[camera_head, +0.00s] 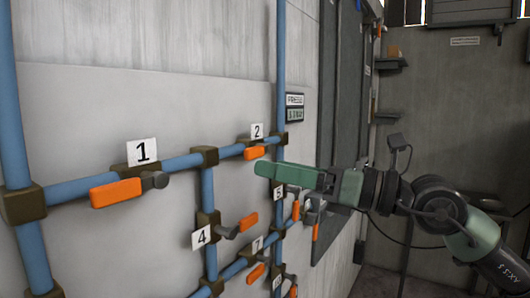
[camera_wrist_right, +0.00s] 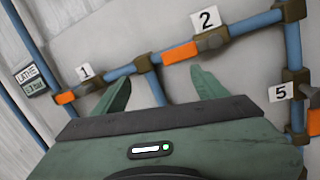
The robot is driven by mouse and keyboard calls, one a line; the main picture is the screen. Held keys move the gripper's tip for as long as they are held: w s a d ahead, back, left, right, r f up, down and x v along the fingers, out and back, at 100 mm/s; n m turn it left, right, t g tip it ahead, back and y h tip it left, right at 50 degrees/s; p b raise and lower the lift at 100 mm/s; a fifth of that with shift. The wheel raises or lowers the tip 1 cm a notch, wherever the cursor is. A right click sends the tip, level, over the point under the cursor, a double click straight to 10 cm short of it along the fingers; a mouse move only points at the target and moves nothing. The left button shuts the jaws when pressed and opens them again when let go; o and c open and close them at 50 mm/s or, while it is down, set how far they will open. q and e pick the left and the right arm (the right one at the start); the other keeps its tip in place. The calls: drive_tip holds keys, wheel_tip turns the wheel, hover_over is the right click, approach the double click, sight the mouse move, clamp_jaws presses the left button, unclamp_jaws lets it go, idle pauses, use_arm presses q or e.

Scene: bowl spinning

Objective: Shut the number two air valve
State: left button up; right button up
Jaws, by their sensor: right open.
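The number two valve has an orange handle (camera_head: 254,153) lying along its blue pipe, just below the white "2" label (camera_head: 257,131). In the right wrist view the same orange handle (camera_wrist_right: 180,53) lies left of its dark valve body (camera_wrist_right: 211,40), in line with the pipe. My right gripper (camera_head: 262,169) reaches in from the right with green fingers, slightly below the handle in the head view. In the right wrist view its fingers (camera_wrist_right: 160,82) are spread and empty, with the handle beyond the right fingertip. I cannot tell the exact gap. My left gripper is not in view.
Valve 1's orange handle (camera_head: 116,193) is at the left. Valve 4's handle (camera_head: 248,222), valve 7's handle (camera_head: 256,273) and the "5" label (camera_head: 279,191) are below and close by. Blue pipes run along the grey wall. A "PRESS" display (camera_head: 295,107) hangs right of valve 2.

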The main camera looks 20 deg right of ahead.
sight(257, 153)
drive_tip(key=d+r+t+h, duration=0.1)
drive_tip(key=d+r+h, duration=0.1)
drive_tip(key=d+h, duration=0.15)
drive_tip(key=shift+n+y, duration=0.25)
drive_tip(key=shift+n, duration=0.05)
drive_tip(key=p+x, duration=0.3)
drive_tip(key=x, duration=0.3)
drive_tip(key=shift+s+p, duration=0.1)
drive_tip(key=shift+p, duration=0.25)
drive_tip(key=shift+w+a+f, duration=0.1)
drive_tip(key=shift+w+a, duration=0.3)
drive_tip(key=shift+w, duration=0.05)
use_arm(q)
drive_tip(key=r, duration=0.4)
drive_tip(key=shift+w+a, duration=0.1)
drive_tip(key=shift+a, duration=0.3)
use_arm(e)
clamp_jaws()
